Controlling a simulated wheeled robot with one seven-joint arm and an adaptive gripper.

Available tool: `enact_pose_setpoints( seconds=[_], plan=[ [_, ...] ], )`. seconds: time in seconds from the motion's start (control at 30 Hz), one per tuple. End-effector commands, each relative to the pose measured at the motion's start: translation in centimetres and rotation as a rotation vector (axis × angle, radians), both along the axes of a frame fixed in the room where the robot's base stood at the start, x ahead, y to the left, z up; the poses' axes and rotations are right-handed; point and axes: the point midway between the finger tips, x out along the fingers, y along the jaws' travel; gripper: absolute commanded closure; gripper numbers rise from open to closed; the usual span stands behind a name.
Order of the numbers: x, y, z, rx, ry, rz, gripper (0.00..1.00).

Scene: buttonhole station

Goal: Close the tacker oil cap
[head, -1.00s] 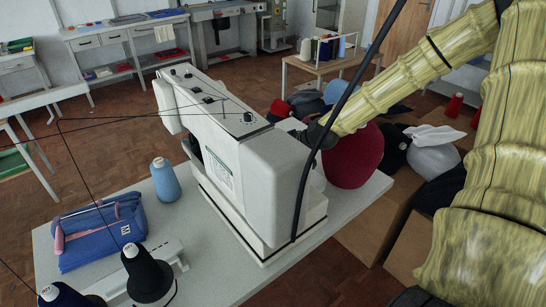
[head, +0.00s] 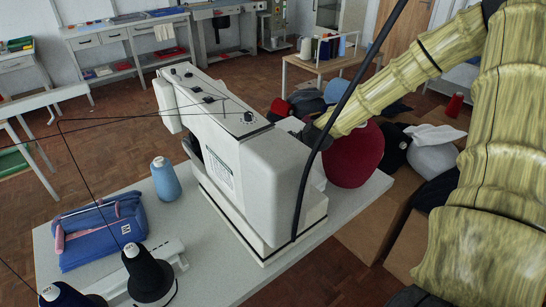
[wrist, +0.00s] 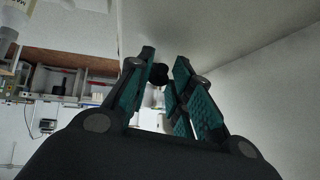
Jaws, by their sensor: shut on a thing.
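The white tacker (head: 225,150), a sewing machine, stands upright on the table. In the head view my arm reaches behind its far right side, and the machine hides my fingertips. In the wrist view my gripper (wrist: 164,60) has its teal-padded fingers close together, near a pale surface that looks like the machine's body. A small dark round piece (wrist: 158,75), which looks like the oil cap, sits between the fingertips and the fingers are shut on it. I cannot tell whether the cap is seated or tilted.
The pale table (head: 205,250) holds a blue thread cone (head: 166,181), a blue bag (head: 98,232) and dark spools at the front. A dark red cap (head: 354,158) and other caps lie beyond the machine. A black cable (head: 318,140) crosses in front of the machine's right end.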

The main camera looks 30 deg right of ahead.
Motion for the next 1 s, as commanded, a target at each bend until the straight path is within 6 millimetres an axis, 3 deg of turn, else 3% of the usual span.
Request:
enact_pose_setpoints(
  seconds=[0.37,1.0],
  plan=[
    [0.3,0.0,0.5,-0.009,0.06,0.002,1.0],
    [1.7,0.1,1.6,-0.036,0.375,0.001,1.0]
  ],
)
